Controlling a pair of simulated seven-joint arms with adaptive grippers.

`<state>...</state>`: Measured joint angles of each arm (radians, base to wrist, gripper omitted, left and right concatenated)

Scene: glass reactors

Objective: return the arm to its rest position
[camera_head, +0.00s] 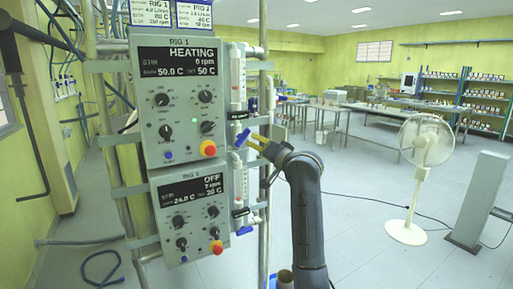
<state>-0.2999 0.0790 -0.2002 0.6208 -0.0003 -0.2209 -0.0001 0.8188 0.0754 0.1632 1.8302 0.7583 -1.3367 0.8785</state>
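My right arm (306,215) rises from the bottom edge, right of the middle, and bends left at its top. Its gripper (252,139) points left at the rig's valve column, with two yellow fingers that look slightly apart and nothing seen between them. The fingertips are close to a blue valve handle (242,137); I cannot tell whether they touch it. My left gripper is not in view.
The upper control box (178,110) reads HEATING and the lower box (190,215) reads OFF. Both hang on a metal frame beside clear flow tubes (238,75). A white fan (425,145) stands at right.

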